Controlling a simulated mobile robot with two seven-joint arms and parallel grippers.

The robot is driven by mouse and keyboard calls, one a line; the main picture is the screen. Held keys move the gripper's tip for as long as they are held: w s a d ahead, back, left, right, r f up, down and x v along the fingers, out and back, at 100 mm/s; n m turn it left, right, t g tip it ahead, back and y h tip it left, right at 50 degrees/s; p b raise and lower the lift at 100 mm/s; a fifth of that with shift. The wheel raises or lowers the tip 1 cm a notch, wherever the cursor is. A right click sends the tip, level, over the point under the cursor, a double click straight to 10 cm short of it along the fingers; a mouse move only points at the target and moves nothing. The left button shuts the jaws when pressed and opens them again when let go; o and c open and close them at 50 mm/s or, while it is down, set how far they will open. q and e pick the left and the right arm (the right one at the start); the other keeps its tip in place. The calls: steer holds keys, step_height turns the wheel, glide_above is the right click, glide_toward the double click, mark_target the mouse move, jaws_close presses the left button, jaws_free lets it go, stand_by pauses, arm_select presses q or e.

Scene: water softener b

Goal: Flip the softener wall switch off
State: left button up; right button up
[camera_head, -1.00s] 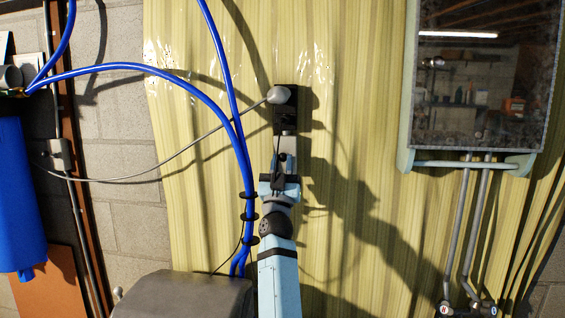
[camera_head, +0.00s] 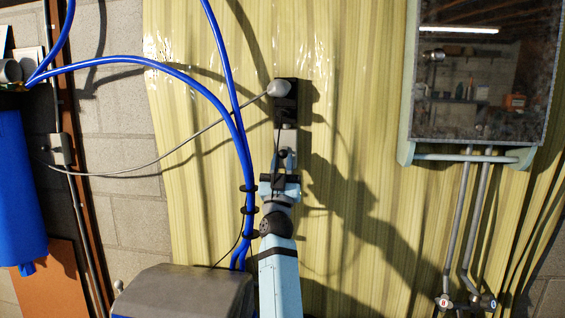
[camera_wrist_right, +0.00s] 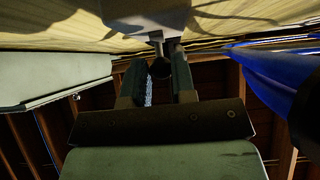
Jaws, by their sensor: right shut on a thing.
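The wall switch shows as a tall black plate (camera_head: 292,92) on the yellowish wall panel, with a light grey rounded plug (camera_head: 279,88) at its upper part. My right gripper (camera_head: 285,152) reaches up from below to the plate's lower end. In the right wrist view its two dark fingers (camera_wrist_right: 166,66) are close together at a small light toggle-like piece (camera_wrist_right: 157,40) below a pale block, and seem shut on it. The arm hides much of this contact in the head view. I cannot read the toggle's position. My left gripper is not in view.
A grey cable runs left from the plug to a small box (camera_head: 61,149). Blue hoses (camera_head: 236,128) pass close left of my right arm. A mirrored cabinet (camera_head: 480,75) hangs at the right, with pipes and valves below it. The panel between switch and cabinet is clear.

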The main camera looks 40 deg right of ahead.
steer(key=shift+f, duration=0.4)
steer(key=shift+w+d+f, duration=0.1)
steer(key=shift+f, duration=0.25)
stand_by(0.3)
steer(key=o, duration=0.8)
steer(key=shift+w+d+f, duration=0.1)
steer(key=shift+w+d, duration=0.05)
steer(key=shift+d, duration=0.05)
steer(key=shift+a, duration=0.1)
